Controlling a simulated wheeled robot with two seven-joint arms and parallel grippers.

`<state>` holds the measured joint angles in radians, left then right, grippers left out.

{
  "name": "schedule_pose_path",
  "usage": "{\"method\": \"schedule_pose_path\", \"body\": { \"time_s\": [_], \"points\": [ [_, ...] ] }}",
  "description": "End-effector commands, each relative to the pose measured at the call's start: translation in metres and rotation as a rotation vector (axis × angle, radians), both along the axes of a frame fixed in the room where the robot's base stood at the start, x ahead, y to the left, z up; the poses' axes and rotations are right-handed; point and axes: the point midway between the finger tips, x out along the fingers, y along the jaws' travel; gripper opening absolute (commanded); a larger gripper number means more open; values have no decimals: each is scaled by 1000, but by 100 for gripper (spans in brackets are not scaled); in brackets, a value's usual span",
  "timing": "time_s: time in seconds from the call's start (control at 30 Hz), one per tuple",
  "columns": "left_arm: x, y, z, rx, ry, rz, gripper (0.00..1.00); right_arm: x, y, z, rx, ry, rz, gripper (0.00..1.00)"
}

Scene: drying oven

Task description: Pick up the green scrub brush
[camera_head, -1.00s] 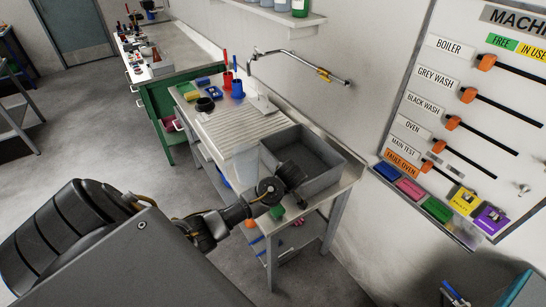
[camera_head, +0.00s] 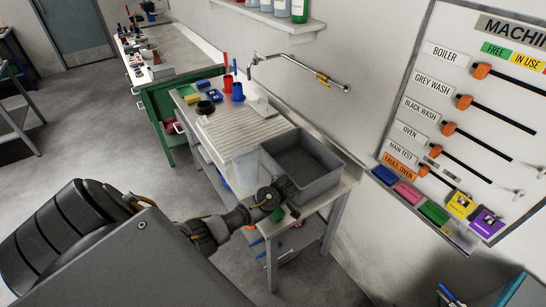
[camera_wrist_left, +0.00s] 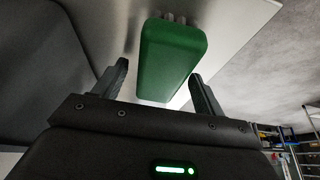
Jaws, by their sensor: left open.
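The green scrub brush (camera_wrist_left: 166,62) lies on the pale counter surface in the left wrist view, between the two fingers of my left gripper (camera_wrist_left: 158,88). The fingers are spread on either side of it, and a gap shows on both sides. In the head view the green brush (camera_head: 278,214) shows as a small patch at the front corner of the sink counter. My left gripper (camera_head: 285,188) is beside it, partly hidden by my wrist. My right gripper is not in view.
A grey sink basin (camera_head: 335,180) stands just behind the left gripper. A faucet (camera_head: 300,66) reaches out from the wall. A label board (camera_head: 455,120) hangs at right.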

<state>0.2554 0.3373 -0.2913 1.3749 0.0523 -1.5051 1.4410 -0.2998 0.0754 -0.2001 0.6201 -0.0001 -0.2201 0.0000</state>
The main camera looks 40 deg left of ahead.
Motion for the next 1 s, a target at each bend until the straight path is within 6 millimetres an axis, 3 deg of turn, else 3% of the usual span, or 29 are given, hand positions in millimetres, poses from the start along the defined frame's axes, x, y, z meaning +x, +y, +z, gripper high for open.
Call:
{"method": "schedule_pose_path", "body": {
  "time_s": [0.73, 1.0],
  "points": [
    [0, 0, -5, 0, 0, 0, 71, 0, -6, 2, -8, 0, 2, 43],
    [0, 0, -5, 0, 0, 0, 38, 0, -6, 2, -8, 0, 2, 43]
  ]
}}
